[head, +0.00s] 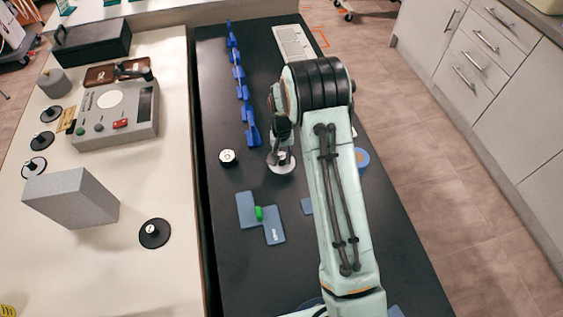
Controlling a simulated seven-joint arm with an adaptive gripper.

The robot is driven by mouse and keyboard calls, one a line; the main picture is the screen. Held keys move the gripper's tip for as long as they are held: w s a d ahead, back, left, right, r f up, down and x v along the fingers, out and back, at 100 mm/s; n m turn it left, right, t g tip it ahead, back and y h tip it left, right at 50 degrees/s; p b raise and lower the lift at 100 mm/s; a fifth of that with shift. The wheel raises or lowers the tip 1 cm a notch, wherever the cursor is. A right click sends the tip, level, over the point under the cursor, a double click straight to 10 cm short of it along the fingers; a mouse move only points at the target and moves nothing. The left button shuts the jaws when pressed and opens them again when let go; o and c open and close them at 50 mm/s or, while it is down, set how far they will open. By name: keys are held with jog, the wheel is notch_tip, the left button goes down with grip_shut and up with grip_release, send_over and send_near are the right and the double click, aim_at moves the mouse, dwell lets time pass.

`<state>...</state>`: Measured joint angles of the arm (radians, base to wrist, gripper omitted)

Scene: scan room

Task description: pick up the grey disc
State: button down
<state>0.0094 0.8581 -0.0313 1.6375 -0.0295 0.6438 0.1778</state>
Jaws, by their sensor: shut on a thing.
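The grey disc (281,167) is a flat round piece with a small knob at its middle, over the dark table (215,207). My gripper (281,151) points down onto it and is shut on its knob. The fingers are small and partly hidden by my wrist. I cannot tell whether the disc touches the table or hangs just above it.
A small white-topped round piece (228,157) stands left of the disc. Blue plates (247,210) with a green part (259,213) lie nearer. A blue rack (240,85) runs behind. A blue ring (362,158) is to the right. Dark discs (155,236) lie on the white table.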

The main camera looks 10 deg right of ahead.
jog(key=s+r, duration=1)
jog(key=s, duration=0.4)
jog(key=w+a+r+n, duration=0.1)
jog(key=w+r, duration=0.2)
jog(key=r, duration=0.5)
jog(key=w+r+n, duration=0.1)
jog(key=w+r, duration=0.1)
jog(key=r, duration=0.6)
jog(key=s+d+f+m, duration=0.1)
jog(key=s+f, duration=0.4)
jog(key=f, duration=0.3)
jog(key=s+f+m, duration=0.2)
jog(key=s+f, duration=0.2)
jog(key=f, duration=0.5)
send_over(289, 184)
jog(key=f, duration=0.9)
jog(key=shift+s, duration=0.2)
jog(key=shift+w+f, duration=0.15)
jog(key=shift+f, duration=1.5)
